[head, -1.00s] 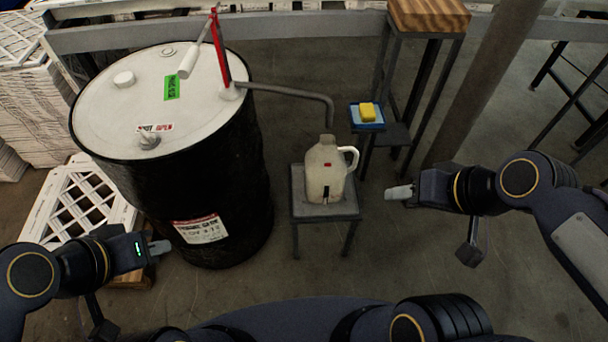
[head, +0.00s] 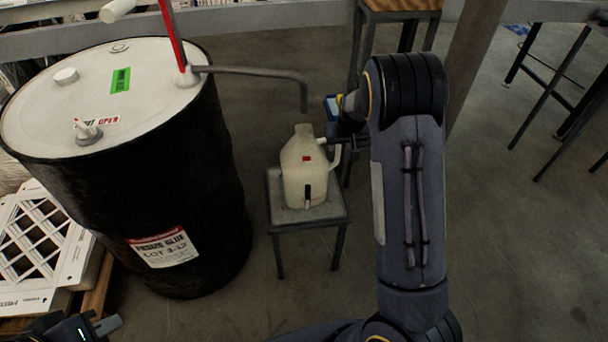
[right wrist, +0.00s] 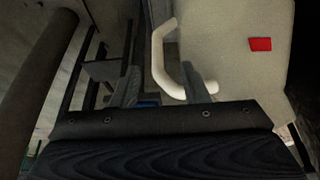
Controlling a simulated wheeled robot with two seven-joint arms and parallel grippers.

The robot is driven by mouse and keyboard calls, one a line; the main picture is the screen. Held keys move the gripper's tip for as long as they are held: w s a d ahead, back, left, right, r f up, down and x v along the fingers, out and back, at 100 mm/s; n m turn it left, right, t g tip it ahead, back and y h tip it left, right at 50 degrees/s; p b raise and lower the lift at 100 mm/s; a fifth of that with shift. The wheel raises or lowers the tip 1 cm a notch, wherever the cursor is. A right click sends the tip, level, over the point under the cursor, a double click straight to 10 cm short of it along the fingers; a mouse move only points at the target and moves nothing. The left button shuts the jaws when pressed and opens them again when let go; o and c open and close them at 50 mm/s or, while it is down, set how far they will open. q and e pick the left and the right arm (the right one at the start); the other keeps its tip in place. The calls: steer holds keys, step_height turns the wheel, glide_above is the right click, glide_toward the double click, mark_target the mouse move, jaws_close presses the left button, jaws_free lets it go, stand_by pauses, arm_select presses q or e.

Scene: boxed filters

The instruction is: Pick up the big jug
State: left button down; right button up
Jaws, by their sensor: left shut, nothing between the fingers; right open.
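The big jug (head: 303,178), off-white with a small red mark, stands upright on a small grey stool (head: 331,208). Its white handle (right wrist: 160,55) faces right in the head view. My right gripper (head: 350,143) is at the handle side of the jug, partly hidden by my own arm. In the right wrist view the right gripper (right wrist: 160,88) is open, with a finger on each side of the handle, and the jug body (right wrist: 230,55) fills the right part. My left gripper (head: 107,326) is shut and empty at the bottom left, away from the jug.
A large black drum (head: 190,190) with a white lid stands left of the stool. Its bent grey spout pipe (head: 260,72) reaches above the jug.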

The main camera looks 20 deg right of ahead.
mark_target(339, 149)
steer(key=b+x, duration=0.1)
steer(key=x, duration=0.5)
steer(key=shift+d, duration=0.2)
jaws_close()
stand_by(1.0)
steer(key=shift+w+r, duration=0.15)
